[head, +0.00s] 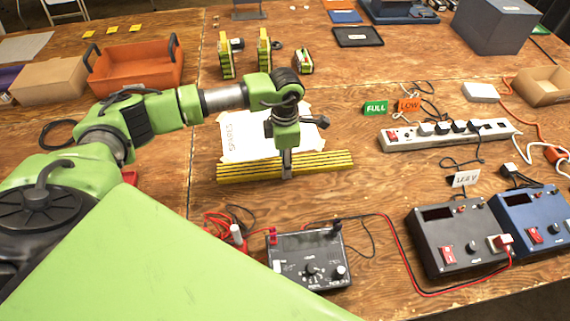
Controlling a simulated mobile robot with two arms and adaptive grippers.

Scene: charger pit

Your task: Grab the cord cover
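The cord cover (325,163) is a long strip with yellow and black stripes. It lies on the wooden table across the near edge of a white sheet (235,140) marked "SPARES". My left gripper (287,172) points down at the middle of the cord cover, and its fingers hide a small part of the stripes. The fingers show as one narrow shape, so I cannot tell whether they are open or shut on the strip. My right gripper is not in view.
A black meter box (310,262) with red and black leads stands in front. A white power strip (445,134) and two charger boxes, grey (435,245) and blue (522,222), are on the right. An orange tray (135,70) and several yellow-black packs stand behind.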

